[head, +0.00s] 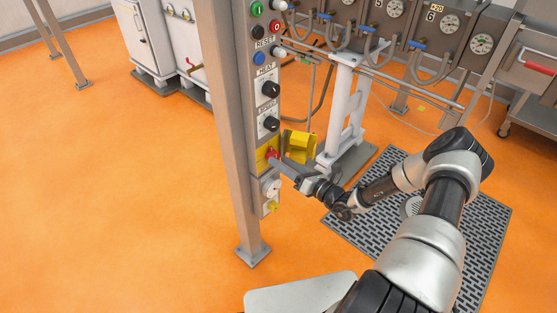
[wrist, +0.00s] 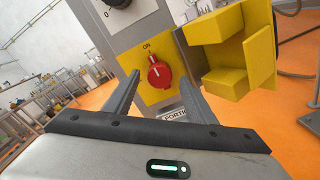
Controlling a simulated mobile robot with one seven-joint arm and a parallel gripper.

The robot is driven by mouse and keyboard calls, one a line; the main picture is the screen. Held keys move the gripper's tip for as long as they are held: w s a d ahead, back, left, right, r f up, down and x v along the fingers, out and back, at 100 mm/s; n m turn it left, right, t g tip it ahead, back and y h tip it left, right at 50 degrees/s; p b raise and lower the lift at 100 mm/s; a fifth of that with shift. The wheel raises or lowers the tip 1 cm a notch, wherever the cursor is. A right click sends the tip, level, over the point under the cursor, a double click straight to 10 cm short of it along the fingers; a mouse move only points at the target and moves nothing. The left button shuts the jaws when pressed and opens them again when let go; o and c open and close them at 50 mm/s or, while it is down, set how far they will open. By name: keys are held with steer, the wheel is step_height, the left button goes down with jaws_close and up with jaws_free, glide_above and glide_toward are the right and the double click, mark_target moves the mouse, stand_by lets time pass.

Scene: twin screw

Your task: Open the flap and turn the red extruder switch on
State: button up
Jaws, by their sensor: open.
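The red extruder switch (wrist: 159,74) is a round knob on a yellow plate (wrist: 147,95), with "ON" printed above it. The switch also shows low on the control panel in the head view (head: 271,155). The yellow flap (wrist: 231,55) is swung open to the right of the plate; in the head view the flap (head: 300,144) sticks out from the panel's right side. My gripper (wrist: 157,92) is open, its fingers on the left and right of the red switch in the wrist view. I cannot tell whether the fingers touch the switch.
The panel post (head: 228,130) stands upright on the floor. Black rotary knobs (head: 270,90) sit above the switch, and more controls sit below it. A white stand (head: 343,110) and pipes are behind the panel on the right.

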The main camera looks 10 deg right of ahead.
steer(key=v, duration=1.5)
steer(key=shift+r, duration=0.1)
